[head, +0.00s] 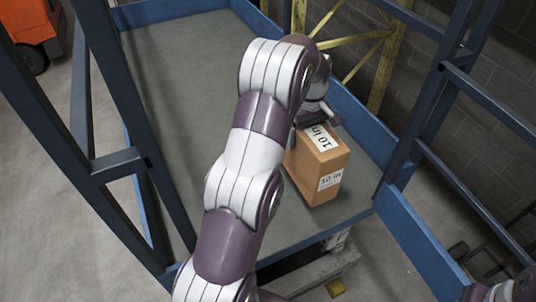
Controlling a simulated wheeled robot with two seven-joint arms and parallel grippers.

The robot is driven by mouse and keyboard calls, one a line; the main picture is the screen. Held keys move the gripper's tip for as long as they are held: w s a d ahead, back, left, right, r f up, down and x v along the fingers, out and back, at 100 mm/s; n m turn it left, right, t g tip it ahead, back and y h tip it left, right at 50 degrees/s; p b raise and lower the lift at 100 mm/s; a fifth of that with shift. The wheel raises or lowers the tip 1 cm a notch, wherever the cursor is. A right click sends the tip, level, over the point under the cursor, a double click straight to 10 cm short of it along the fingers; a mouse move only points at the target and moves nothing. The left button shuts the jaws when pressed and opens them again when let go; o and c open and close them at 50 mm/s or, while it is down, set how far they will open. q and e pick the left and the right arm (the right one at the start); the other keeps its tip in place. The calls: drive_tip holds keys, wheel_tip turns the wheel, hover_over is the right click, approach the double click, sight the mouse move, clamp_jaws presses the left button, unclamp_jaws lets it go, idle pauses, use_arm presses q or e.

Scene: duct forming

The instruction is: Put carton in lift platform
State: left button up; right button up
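The carton (310,177) is a brown box with white "10 in" labels on its top and side. It stands upright on the grey floor of the blue-edged lift platform (190,70), near the platform's front right part. My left arm reaches across the middle of the view. Its gripper (312,117) is at the far top edge of the carton, close to or touching it. The wrist largely hides the fingers, so I cannot tell whether they are open or shut. My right gripper is out of view; only a bit of that arm shows at the bottom right corner.
Blue posts and rails (121,162) frame the platform on the left and right (440,90). A yellow metal frame (388,55) stands behind its right side by a grey block wall. An orange vehicle (34,25) is at the top left. The platform's far left floor is clear.

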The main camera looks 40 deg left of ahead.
use_arm(q)
drive_tip(key=shift+w+a+r, duration=0.15)
drive_tip(key=shift+r, duration=0.05)
drive_tip(key=shift+s+a+f+b, duration=0.15)
drive_tip(key=shift+s+a+b, duration=0.15)
drive_tip(key=shift+s+b, duration=0.15)
drive_tip(key=s+a+f, duration=0.6)
drive_tip(key=a+f, duration=0.2)
drive_tip(key=f, duration=0.2)
drive_tip(key=shift+s+a+f, duration=0.15)
drive_tip(key=shift+s+f, duration=0.05)
drive_tip(key=shift+s, duration=0.1)
